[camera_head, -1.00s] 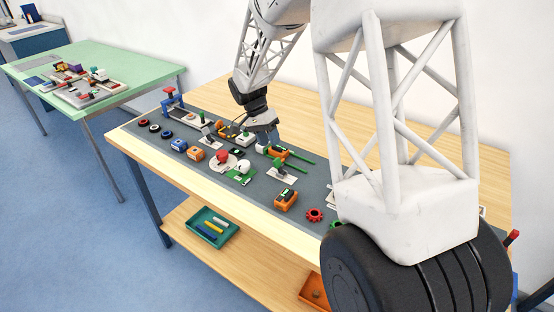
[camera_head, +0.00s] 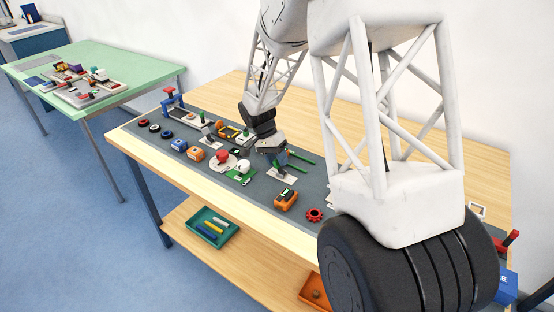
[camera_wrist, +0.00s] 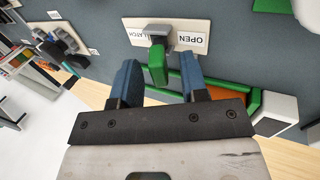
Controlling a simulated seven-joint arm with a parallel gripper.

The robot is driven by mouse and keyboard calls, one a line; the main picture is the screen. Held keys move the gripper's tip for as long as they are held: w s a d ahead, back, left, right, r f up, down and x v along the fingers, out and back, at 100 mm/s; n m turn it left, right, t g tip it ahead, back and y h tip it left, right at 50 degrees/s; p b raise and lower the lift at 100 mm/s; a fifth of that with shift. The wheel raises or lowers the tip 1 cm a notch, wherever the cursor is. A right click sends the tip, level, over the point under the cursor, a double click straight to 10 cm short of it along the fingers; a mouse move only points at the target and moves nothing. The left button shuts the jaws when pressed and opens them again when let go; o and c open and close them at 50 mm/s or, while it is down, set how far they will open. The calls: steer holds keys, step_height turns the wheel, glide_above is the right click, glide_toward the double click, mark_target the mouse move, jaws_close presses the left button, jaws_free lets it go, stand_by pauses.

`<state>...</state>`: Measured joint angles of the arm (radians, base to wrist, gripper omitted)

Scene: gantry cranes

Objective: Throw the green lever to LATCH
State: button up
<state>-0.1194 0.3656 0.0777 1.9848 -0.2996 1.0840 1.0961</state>
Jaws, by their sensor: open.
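The green lever (camera_wrist: 157,62) rises from a grey pivot on a white plate (camera_wrist: 135,23) with LATCH printed left of the pivot and OPEN right of it in the wrist view. My gripper (camera_wrist: 159,62) is open. Its two blue fingers appear on either side of the green handle, with gaps visible on both sides. In the head view my gripper (camera_head: 278,160) is low over the lever plate (camera_head: 287,179) and hides most of the lever there.
An orange and green piece with prongs (camera_head: 302,158) lies just behind the lever. A red knob (camera_head: 222,154) and a white knob (camera_head: 243,166) stand to the left.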

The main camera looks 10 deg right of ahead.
mark_target(283, 172)
jaws_close()
steer(key=shift+s+d+r+t+y, duration=0.1)
steer(key=shift+s+t+y, duration=0.05)
steer(key=shift+t+y, duration=0.15)
steer(key=shift+s+d+r+t+y, duration=0.1)
steer(key=shift+s+d+t+y, duration=0.3)
steer(key=shift+t+y, duration=0.3)
steer(key=shift+s+d+r+t+y, duration=0.1)
steer(key=shift+s+d+t+y, duration=0.25)
steer(key=shift+t+y, duration=0.35)
steer(key=shift+s+d+f+t+y, duration=0.1)
steer(key=shift+s+d+t+y, duration=0.2)
steer(key=shift+t+y, duration=0.3)
steer(key=shift+s+d+t+y, duration=0.2)
steer(key=shift+d+t+y, duration=0.05)
steer(key=shift+t+y, duration=0.35)
steer(key=shift+s+d+f+t+y, duration=0.15)
steer(key=shift+s+d+t+y, duration=0.1)
steer(key=shift+t+y, duration=0.25)
